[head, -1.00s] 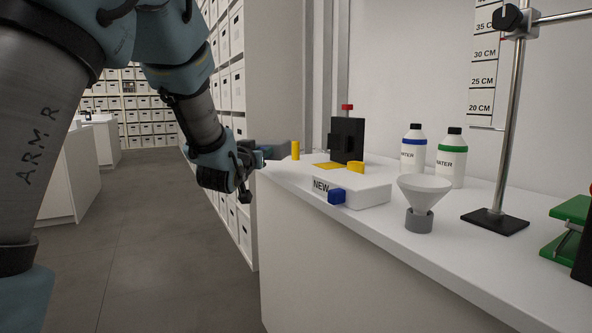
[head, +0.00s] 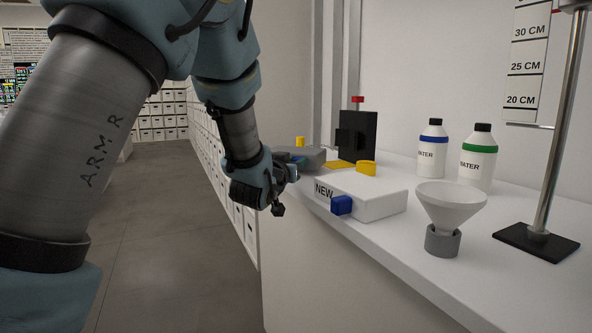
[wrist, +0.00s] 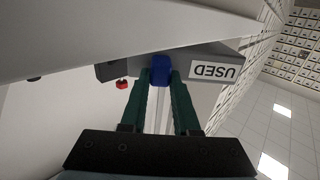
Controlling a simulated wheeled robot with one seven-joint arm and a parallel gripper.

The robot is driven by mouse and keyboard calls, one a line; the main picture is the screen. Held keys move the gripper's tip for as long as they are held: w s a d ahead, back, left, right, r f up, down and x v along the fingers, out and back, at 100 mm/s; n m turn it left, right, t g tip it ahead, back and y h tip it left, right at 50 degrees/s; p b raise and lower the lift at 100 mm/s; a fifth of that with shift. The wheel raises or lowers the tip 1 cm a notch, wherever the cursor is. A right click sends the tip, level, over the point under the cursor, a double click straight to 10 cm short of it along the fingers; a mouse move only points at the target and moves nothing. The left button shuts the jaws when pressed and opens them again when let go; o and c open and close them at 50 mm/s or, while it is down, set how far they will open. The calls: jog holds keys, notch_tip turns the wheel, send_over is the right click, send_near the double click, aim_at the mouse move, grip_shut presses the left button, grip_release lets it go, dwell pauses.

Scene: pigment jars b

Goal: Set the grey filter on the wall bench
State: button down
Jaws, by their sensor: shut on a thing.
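The grey filter (head: 308,156) is a flat grey box at the left end of the wall bench (head: 440,258). In the wrist view the grey filter (wrist: 205,50) shows a "USED" label, upside down, and a blue handle (wrist: 161,66). My gripper (wrist: 161,76) is shut on that blue handle. In the head view my gripper (head: 290,172) is at the bench's left edge, in front of the filter, which is partly hidden by it and the white box. The filter lies level over or on the bench end; I cannot tell whether its underside touches.
A white "NEW" box (head: 372,198) with a blue handle (head: 341,205) stands close to the right of my gripper. Behind are a black housing (head: 362,140) and yellow pieces (head: 366,167). A funnel (head: 450,205), two water bottles (head: 432,152) and a stand (head: 537,243) are further right.

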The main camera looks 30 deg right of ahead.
jog(key=shift+f, duration=0.95)
jog(key=c, duration=0.7)
grip_release()
jog(key=shift+o, duration=0.2)
